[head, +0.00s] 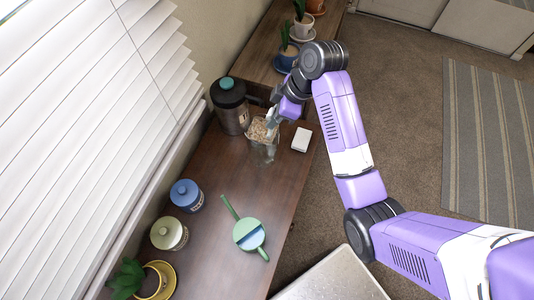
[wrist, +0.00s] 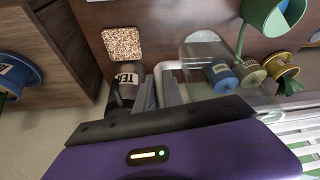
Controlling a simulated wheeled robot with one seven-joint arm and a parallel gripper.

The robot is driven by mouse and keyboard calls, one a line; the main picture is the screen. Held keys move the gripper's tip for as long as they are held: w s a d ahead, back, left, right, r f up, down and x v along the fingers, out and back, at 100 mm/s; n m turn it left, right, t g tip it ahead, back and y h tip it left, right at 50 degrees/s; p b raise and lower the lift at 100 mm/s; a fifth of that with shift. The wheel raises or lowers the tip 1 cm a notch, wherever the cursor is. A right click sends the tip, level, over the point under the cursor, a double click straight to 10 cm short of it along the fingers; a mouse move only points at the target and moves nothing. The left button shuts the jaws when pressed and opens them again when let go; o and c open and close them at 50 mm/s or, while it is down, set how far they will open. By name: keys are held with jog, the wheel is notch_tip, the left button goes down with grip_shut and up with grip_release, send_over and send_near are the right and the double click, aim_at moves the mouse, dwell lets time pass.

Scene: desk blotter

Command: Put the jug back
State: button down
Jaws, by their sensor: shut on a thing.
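The clear glass jug (head: 266,153) is at the far part of the desk in the head view. In the wrist view the jug (wrist: 232,95) shows its see-through body and a pale handle. My gripper (wrist: 160,90) is shut on the handle; in the head view my gripper (head: 271,117) is above the desk by the jug. I cannot tell whether the jug's base touches the desk.
A dark lidded canister (head: 231,108) stands left of the cork square, close to my gripper. A blue-lidded jar (head: 186,196), a pale green jar (head: 169,234), a green pan-like thing (head: 248,235) and a yellow plant pot (head: 158,279) are nearer.

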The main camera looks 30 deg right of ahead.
notch_tip(320, 180, down, 16)
jog(key=shift+f+p, duration=0.15)
jog(key=shift+p, duration=0.3)
jog(key=shift+f, duration=0.1)
jog(key=c, duration=1.5)
grip_release()
jog(key=shift+o, duration=0.2)
jog(key=shift+r, duration=0.25)
jog(key=v, duration=1.1)
jog(key=shift+s+d+r, duration=0.15)
jog(key=shift+s+r, duration=0.05)
jog(key=shift+r, duration=0.1)
